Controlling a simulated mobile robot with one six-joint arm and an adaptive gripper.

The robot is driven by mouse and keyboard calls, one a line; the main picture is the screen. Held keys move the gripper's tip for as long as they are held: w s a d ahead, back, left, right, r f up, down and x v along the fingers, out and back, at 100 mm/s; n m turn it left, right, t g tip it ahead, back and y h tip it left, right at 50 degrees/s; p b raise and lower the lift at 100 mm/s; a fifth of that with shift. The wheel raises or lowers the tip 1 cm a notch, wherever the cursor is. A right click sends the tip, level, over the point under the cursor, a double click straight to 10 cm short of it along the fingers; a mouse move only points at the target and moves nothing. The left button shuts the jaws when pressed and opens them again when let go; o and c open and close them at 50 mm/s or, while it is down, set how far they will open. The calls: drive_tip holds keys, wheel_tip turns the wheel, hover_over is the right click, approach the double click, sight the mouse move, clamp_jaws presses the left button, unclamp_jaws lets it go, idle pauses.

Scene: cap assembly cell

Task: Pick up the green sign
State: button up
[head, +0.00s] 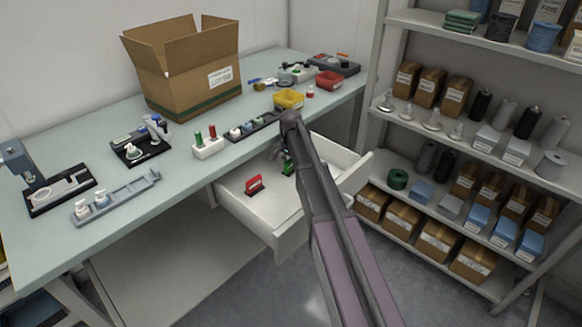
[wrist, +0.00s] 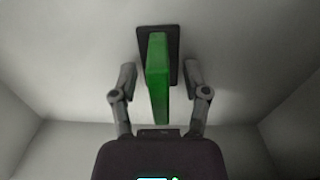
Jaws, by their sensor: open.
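The green sign (wrist: 158,75) stands on a dark base (wrist: 172,42) on the drawer floor in the wrist view. My gripper (wrist: 160,72) is open, with one finger on each side of the sign and a gap showing on both sides. In the head view my gripper (head: 279,152) reaches down into the open drawer (head: 268,218). There the green sign (head: 287,165) is partly hidden by my arm. A red sign (head: 254,184) stands in the same drawer, to the left.
The drawer walls surround my gripper. The workbench (head: 200,171) above the drawer holds a cardboard box (head: 190,78), a yellow bin (head: 289,100) and a white holder (head: 208,149) with green and red items. A stocked shelf (head: 440,135) stands to the right.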

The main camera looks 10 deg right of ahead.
drive_tip(key=shift+c, duration=0.2)
clamp_jaws()
drive_tip(key=shift+r, duration=0.15)
wheel_tip(320, 180, up, 3)
drive_tip(key=p, duration=0.3)
drive_tip(key=shift+r+p, duration=0.2)
drive_tip(key=shift+p, duration=0.2)
drive_tip(key=s, duration=0.5)
drive_tip(key=s+r, duration=0.1)
drive_tip(key=s, duration=0.4)
drive_tip(key=s+p, duration=0.1)
drive_tip(key=s, duration=0.5)
drive_tip(key=shift+d+r, duration=0.15)
drive_tip(key=shift+d, duration=0.15)
